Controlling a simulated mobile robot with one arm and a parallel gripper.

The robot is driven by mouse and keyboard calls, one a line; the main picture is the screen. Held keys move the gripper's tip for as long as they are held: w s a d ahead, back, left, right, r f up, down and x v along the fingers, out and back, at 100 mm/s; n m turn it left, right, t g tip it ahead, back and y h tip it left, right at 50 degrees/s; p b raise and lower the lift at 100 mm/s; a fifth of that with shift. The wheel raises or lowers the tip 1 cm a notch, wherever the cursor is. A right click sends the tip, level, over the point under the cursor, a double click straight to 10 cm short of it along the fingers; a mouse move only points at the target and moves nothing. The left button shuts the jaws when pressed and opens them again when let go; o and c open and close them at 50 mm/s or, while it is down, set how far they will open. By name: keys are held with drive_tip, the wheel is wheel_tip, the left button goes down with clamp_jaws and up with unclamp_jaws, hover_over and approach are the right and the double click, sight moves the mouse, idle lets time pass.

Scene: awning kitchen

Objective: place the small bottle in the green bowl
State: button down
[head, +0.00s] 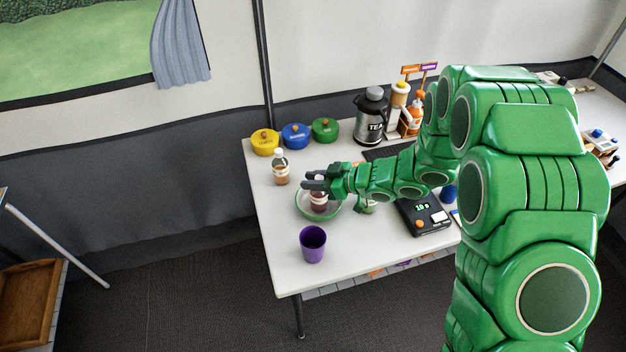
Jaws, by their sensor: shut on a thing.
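The green bowl (332,214) sits on the white table, left of its middle. My gripper (314,182) is above the bowl, at the end of my green arm. It is shut on a small bottle (319,201) with dark reddish-brown contents. The bottle looks upright and its lower part shows within the bowl's outline. Its top is hidden by the gripper. I cannot tell whether the bottle touches the bowl's floor. Another bottle (281,170), with a pale cap and brownish contents, stands on the table behind and left of the bowl.
A purple cup (313,244) stands in front of the bowl. Yellow (265,142), blue (296,136) and green (326,130) lidded pots line the back edge. A steel jug (372,115) stands farther right, and a black scale (424,217) lies right of the bowl. The table's front left corner is clear.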

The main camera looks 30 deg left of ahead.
drive_tip(key=shift+f, duration=0.1)
drive_tip(key=c, duration=0.9)
unclamp_jaws()
drive_tip(key=shift+d+r, duration=0.1)
drive_tip(key=shift+r, duration=0.1)
drive_tip(key=shift+v, duration=5.9)
drive_tip(key=shift+f, duration=0.1)
